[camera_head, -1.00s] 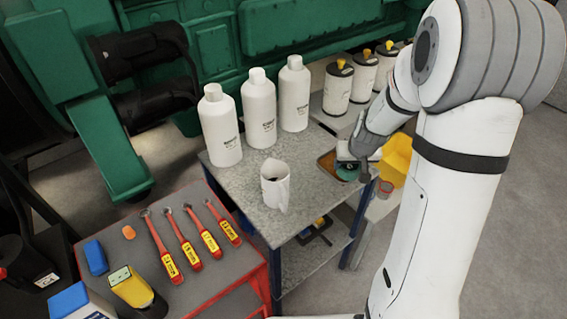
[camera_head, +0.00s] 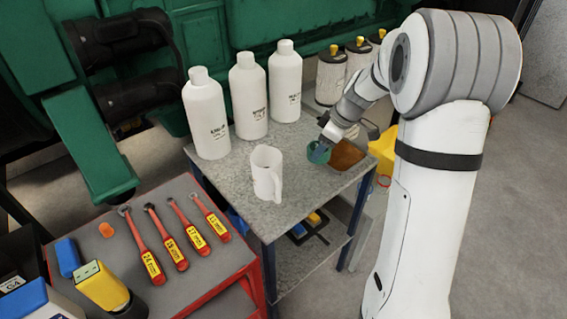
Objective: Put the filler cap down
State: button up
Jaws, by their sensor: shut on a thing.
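The filler cap (camera_head: 317,153) is a small round green-teal cap, seen over the grey work table (camera_head: 296,205) left of a brown tray. My gripper (camera_head: 323,143) reaches down from the upper right and is shut on the cap. The cap is tilted, with its round side towards the camera. I cannot tell whether it touches the table top. The fingertips are small and partly hidden by the cap.
A brown tray (camera_head: 346,156) lies right of the cap. A white jug (camera_head: 266,174) stands left of it, and several white bottles (camera_head: 247,97) stand behind. A red tool cart (camera_head: 222,265) with wrenches is at front left. Bare table top lies between jug and cap.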

aim_at(311, 177)
jog(key=shift+w+a+f+n, duration=0.15)
jog(key=shift+a+n, duration=0.1)
jog(key=shift+n, duration=0.25)
jog(key=shift+a+f+g, duration=0.1)
jog(key=shift+f+g, duration=0.1)
jog(key=shift+g, duration=0.1)
notch_tip(311, 177, down, 9)
jog(key=shift+f, duration=0.1)
jog(key=o, duration=1.1)
